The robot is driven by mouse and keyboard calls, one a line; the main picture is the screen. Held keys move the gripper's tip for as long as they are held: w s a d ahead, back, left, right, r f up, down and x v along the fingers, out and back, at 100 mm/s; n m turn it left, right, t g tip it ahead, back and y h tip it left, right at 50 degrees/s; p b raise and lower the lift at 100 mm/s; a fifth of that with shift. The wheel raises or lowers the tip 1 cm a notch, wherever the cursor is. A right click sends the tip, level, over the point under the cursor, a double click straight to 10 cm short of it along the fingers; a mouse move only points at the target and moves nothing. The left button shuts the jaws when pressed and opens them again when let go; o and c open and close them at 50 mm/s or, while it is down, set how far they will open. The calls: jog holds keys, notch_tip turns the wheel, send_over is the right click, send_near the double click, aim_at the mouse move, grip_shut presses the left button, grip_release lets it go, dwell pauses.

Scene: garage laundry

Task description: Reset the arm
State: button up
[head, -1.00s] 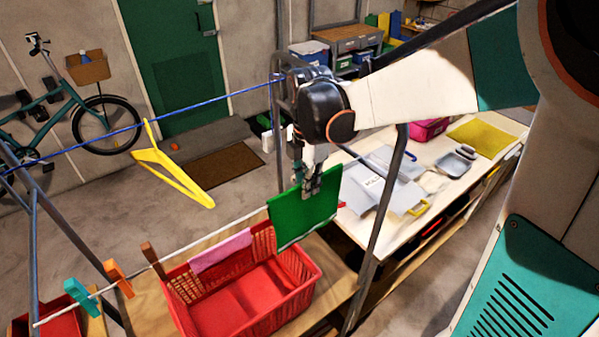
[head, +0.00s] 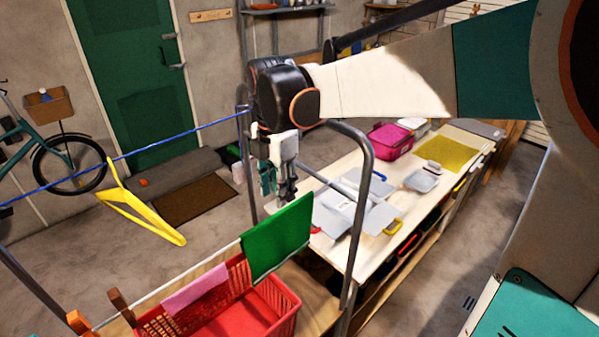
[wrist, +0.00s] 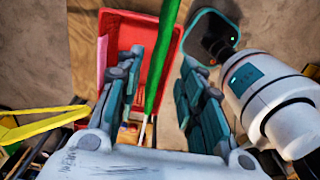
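My gripper (head: 279,192) is above the white line in the head view, just over the top edge of the green cloth (head: 278,238). The cloth hangs over the line at its right end. In the wrist view the two fingers of my gripper (wrist: 158,65) are spread apart. The cloth shows edge-on as a green strip (wrist: 161,60) beyond and between them. Nothing is held.
A pink cloth (head: 196,288) hangs left of the green one, over a red basket (head: 283,300). A yellow hanger (head: 150,222) hangs from the blue line (head: 180,140). A metal frame post (head: 362,215) stands close on the right. A worktable (head: 352,165) lies behind it.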

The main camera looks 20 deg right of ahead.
notch_tip(320, 180, up, 4)
jog(key=s+f+m+t+b, duration=0.3)
jog(key=s+f+m+b, duration=0.4)
jog(key=f+m+b, duration=0.3)
jog(key=s+f+m+t+b, duration=0.4)
jog(key=s+f+m+b, duration=0.4)
jog(key=f, duration=0.8)
jog(key=m+b, duration=0.3)
jog(key=shift+s+f+m+b, duration=0.15)
jog(key=shift+f+m+b, duration=0.1)
jog(key=shift+m+b, duration=0.05)
jog(key=shift+a, duration=0.1)
